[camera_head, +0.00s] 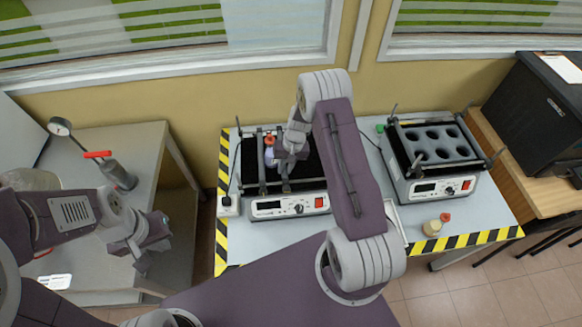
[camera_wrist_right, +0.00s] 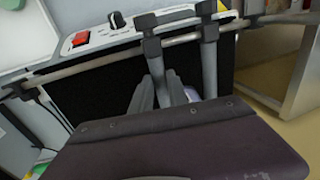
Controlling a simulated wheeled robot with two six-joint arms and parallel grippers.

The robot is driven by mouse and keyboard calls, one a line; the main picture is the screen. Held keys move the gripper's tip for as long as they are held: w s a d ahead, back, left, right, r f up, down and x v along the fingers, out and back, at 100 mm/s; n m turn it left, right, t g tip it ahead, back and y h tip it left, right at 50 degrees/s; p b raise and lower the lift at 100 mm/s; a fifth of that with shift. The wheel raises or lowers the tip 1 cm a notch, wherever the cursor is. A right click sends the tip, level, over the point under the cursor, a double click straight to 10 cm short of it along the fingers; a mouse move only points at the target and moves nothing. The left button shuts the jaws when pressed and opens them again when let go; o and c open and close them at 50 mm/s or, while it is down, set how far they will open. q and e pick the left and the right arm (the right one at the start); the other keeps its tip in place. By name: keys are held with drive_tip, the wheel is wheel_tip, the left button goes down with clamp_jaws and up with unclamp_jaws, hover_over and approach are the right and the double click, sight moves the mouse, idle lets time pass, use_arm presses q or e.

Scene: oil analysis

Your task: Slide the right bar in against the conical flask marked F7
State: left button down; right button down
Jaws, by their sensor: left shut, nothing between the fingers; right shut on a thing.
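The conical flask (camera_head: 269,154) with an orange cap stands on the left shaker between its cross bars; its mark cannot be read. A sliver of its pale body shows in the right wrist view (camera_wrist_right: 193,95). The right bar (camera_wrist_right: 154,62) runs from a black clamp on the front rail, and the left bar (camera_wrist_right: 209,65) lies on the flask's other side. My right gripper (camera_head: 286,186) is shut on the right bar and largely hides it in the head view. Whether bar and flask touch cannot be told. My left gripper (camera_head: 146,262) is shut and empty, away at the left.
The left shaker (camera_head: 290,207) has a front panel with a red switch. Another shaker (camera_head: 440,187) with a holed rack stands at the right. A small capped bottle (camera_head: 433,227) stands near the table's front edge. A pump with gauge (camera_head: 118,174) is on the left table.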

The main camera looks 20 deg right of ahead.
drive_tip(key=c, duration=1.3)
unclamp_jaws()
drive_tip(key=shift+a+r, duration=0.1)
drive_tip(key=shift+a, duration=0.05)
wheel_tip(320, 180, up, 9)
drive_tip(key=d+b, duration=0.1)
drive_tip(key=b, duration=0.1)
drive_tip(key=shift+s+d, duration=0.25)
drive_tip(key=shift+d, duration=0.15)
